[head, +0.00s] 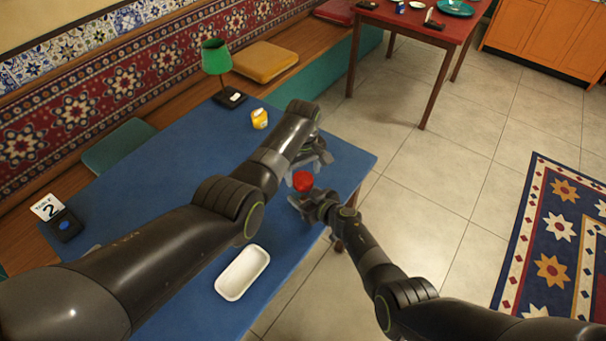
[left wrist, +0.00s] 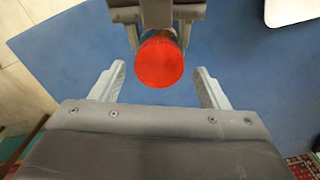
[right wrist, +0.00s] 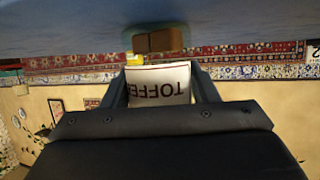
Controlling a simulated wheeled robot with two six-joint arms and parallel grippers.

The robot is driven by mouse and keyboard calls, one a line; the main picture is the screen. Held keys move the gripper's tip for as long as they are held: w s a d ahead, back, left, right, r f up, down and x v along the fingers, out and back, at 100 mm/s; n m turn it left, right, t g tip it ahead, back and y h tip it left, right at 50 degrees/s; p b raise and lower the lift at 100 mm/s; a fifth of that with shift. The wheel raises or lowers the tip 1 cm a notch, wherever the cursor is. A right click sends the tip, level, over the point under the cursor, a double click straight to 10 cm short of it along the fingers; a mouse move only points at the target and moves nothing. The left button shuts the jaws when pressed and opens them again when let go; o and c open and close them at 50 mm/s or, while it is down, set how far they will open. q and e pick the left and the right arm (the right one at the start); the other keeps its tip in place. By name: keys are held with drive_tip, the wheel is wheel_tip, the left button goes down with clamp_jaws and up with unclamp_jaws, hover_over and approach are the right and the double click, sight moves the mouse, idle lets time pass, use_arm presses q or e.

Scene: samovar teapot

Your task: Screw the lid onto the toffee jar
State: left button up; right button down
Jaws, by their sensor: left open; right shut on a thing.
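The toffee jar (right wrist: 160,85), with a white TOFFEE label, is between the fingers of my right gripper (head: 318,203), which is shut on it near the table's right edge. In the right wrist view the label is upside down. The round red lid (head: 303,181) is at the jar's top; it also shows in the left wrist view (left wrist: 160,62). I cannot tell how tightly it sits. My left gripper (left wrist: 159,72) is open, with one finger on each side of the lid and visible gaps between. The lid hides most of the jar in the left wrist view.
The blue table (head: 165,165) holds a white tray (head: 242,272), a small yellow container (head: 259,118), a green lamp (head: 216,58) and a table-number stand (head: 47,208). A padded bench (head: 264,61) runs behind it. A red table (head: 425,27) stands farther back.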

sight(303, 193)
use_arm(q)
drive_tip(key=shift+f, duration=1.1)
drive_tip(key=shift+c, duration=0.3)
drive_tip(key=c, duration=0.9)
drive_tip(key=m, duration=0.4)
drive_tip(key=shift+m, duration=0.4)
drive_tip(key=shift+c, duration=0.2)
drive_tip(key=m, duration=0.5)
drive_tip(key=o, duration=1.1)
